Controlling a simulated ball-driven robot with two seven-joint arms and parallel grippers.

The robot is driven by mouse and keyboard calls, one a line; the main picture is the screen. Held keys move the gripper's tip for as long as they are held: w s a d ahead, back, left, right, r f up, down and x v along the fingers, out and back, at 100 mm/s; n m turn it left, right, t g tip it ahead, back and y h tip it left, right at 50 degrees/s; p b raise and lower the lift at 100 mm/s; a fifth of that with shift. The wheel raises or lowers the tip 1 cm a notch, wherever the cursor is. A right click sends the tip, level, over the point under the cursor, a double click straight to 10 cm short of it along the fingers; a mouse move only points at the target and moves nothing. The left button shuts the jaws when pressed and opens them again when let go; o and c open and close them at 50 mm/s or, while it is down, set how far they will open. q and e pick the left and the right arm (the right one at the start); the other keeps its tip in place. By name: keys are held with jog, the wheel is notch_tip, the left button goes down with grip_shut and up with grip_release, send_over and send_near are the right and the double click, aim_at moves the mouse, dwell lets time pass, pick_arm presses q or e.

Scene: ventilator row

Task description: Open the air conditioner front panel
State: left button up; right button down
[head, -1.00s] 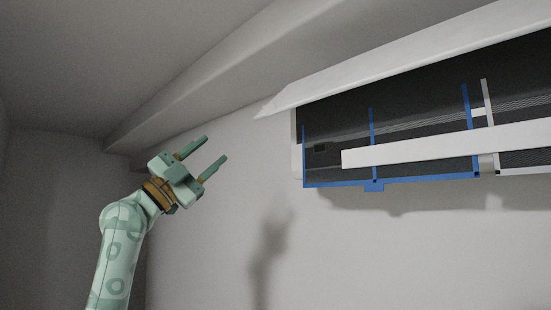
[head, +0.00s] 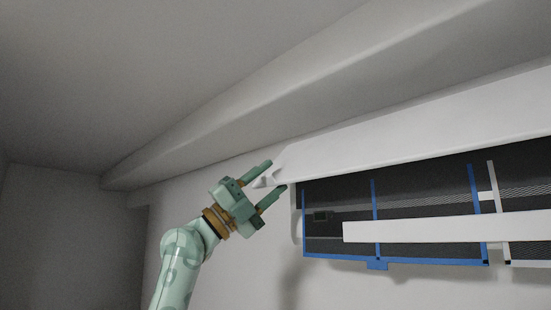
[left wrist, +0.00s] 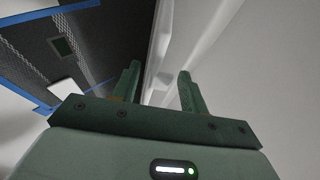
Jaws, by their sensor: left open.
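The air conditioner front panel (head: 400,135) is a long white flap. It stands raised away from the unit on the wall, with the dark interior and blue-framed filter (head: 340,212) showing below it. My left gripper (head: 277,175) is open at the panel's left end, with one finger above and one below its corner. In the left wrist view the two fingertips (left wrist: 157,80) lie on either side of the pale panel edge (left wrist: 165,50). I cannot tell whether either finger touches it. My right gripper is not in view.
A white bar (head: 440,228) crosses the front of the filters. A beam (head: 330,105) runs along the ceiling above the panel. The wall to the left of the unit is bare, and the space there is free.

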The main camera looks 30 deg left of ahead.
pick_arm(q)
jog(key=shift+p+x, duration=0.35)
jog(key=shift+x, duration=0.7)
jog(key=shift+c, duration=0.3)
grip_shut()
jog(key=shift+s+a+r, duration=0.2)
jog(key=shift+s+r, duration=0.3)
jog(key=shift+r, duration=0.3)
jog(key=shift+s+a+r, duration=0.15)
jog(key=shift+s+r, duration=0.35)
jog(key=shift+r, duration=0.25)
jog(key=shift+o, duration=0.3)
grip_release()
jog(key=shift+d, duration=0.1)
jog(key=shift+f, duration=0.15)
